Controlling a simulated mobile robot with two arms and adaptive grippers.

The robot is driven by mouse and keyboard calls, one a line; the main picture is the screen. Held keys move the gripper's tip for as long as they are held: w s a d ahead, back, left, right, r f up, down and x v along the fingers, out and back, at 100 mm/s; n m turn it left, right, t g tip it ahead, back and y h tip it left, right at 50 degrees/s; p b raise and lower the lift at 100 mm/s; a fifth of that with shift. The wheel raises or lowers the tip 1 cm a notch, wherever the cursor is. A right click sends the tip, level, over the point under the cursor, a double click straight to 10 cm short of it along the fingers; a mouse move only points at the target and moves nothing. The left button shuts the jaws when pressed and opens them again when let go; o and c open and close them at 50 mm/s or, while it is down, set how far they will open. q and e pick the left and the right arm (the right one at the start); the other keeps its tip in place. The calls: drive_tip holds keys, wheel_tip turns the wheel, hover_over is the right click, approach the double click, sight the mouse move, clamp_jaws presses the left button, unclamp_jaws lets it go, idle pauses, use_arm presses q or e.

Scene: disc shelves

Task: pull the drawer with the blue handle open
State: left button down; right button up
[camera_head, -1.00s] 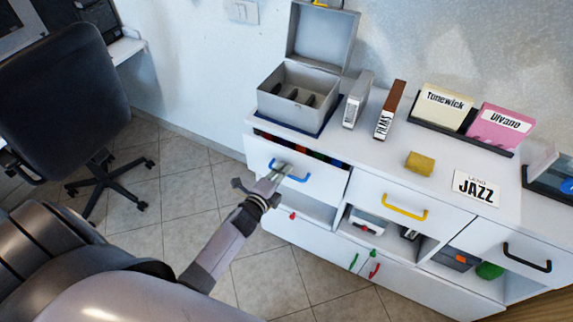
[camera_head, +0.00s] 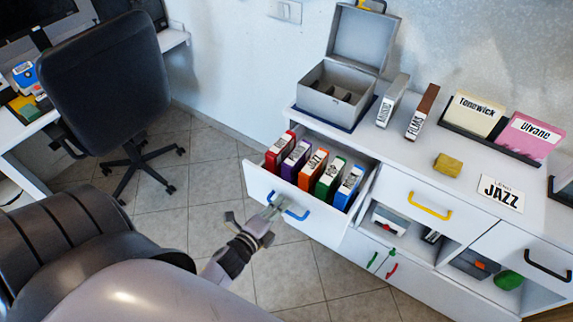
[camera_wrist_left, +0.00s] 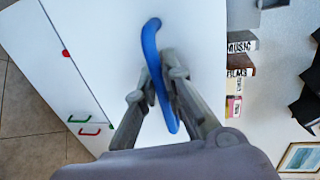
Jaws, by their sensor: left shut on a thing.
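The drawer (camera_head: 310,217) at the left end of the white cabinet is pulled well out. Several labelled cases stand inside it in a row: red, purple, orange, green and blue. Its blue handle (camera_head: 294,210) is on the front face. My left gripper (camera_head: 275,206) is shut on the blue handle, near its left end in the head view. In the left wrist view the two fingers (camera_wrist_left: 158,88) lie on either side of the blue handle (camera_wrist_left: 153,50). My right gripper is not in view.
On the cabinet top stand an open grey box (camera_head: 336,93), upright cases (camera_head: 422,112), a yellow sponge (camera_head: 448,163) and a JAZZ card (camera_head: 500,193). A drawer with a yellow handle (camera_head: 430,206) is closed. An office chair (camera_head: 100,85) stands left; tiled floor lies between.

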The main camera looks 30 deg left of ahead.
use_arm(q)
drive_tip(key=shift+f+v, duration=0.2)
drive_tip(key=shift+v, duration=0.65)
drive_tip(key=shift+f+v, duration=0.15)
drive_tip(key=shift+v, duration=0.7)
drive_tip(key=shift+f+v, duration=0.2)
drive_tip(key=shift+v, duration=0.65)
drive_tip(key=shift+s, duration=0.1)
drive_tip(key=c, duration=2)
unclamp_jaws()
drive_tip(key=shift+o, duration=0.2)
drive_tip(key=v, duration=1.2)
